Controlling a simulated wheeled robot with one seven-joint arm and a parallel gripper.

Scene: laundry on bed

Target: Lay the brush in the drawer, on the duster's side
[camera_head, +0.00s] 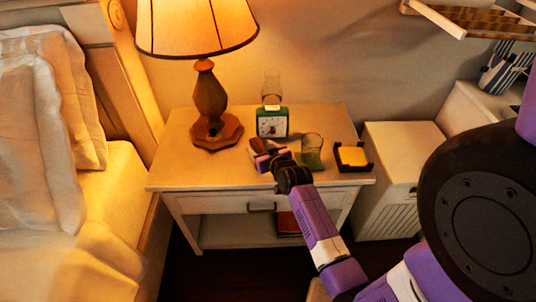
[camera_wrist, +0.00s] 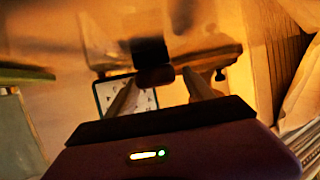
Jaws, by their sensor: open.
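A small brown object that looks like the brush (camera_head: 257,146) lies on the nightstand top, in front of the clock. My gripper (camera_head: 266,156) is low over the nightstand, right at this object, and partly covers it. In the wrist view my gripper (camera_wrist: 160,92) has its two pale fingers apart. A dark brown piece, probably the brush (camera_wrist: 152,72), shows between and just beyond the fingertips; I cannot tell whether they touch it. The drawer (camera_head: 225,206) under the nightstand top looks closed, with a dark handle. The duster is not seen.
The nightstand (camera_head: 175,175) carries a lamp (camera_head: 208,95), a green clock (camera_head: 271,123), a glass (camera_head: 312,150) and a dark holder with yellow notes (camera_head: 352,156). The bed (camera_head: 110,190) is at the left, a white cabinet (camera_head: 395,160) at the right. The nightstand's front left is clear.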

